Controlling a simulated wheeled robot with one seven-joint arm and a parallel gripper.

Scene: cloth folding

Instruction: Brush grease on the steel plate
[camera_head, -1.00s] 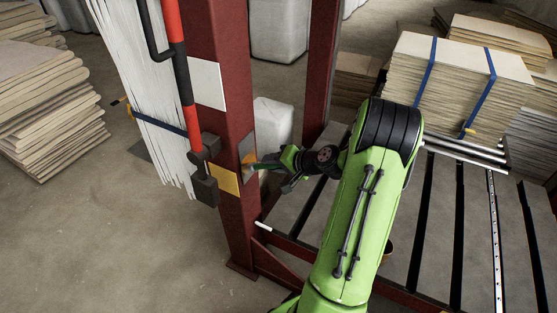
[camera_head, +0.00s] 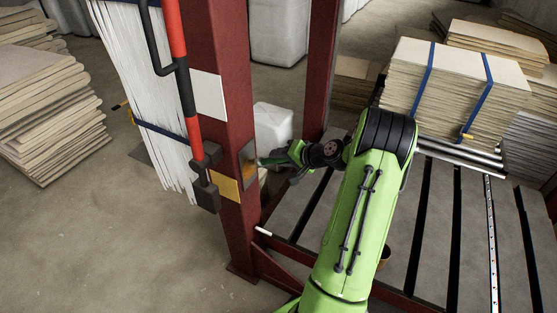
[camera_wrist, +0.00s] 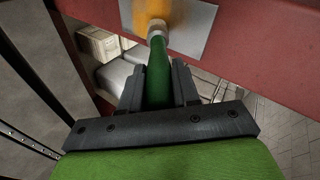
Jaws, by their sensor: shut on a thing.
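The steel plate (camera_wrist: 196,30) is a grey rectangle on the side of a red post; it also shows in the head view (camera_head: 247,161). My gripper (camera_wrist: 157,80) is shut on the green handle of a brush (camera_wrist: 158,75). The brush has a pale metal collar and orange-yellow bristles, which lie against the plate or right in front of it. An orange-yellow area shows around the bristles; I cannot tell bristle from grease there. In the head view my gripper (camera_head: 283,160) points left at the plate, with the green brush handle (camera_head: 268,162) in front of it.
The red post (camera_head: 232,120) also carries a white plate (camera_head: 209,96) and a yellow plate (camera_head: 225,187). A red and black bar (camera_head: 178,60) hangs left of it. A slatted rack (camera_head: 400,225) lies under my arm. Board stacks (camera_head: 440,95) stand behind.

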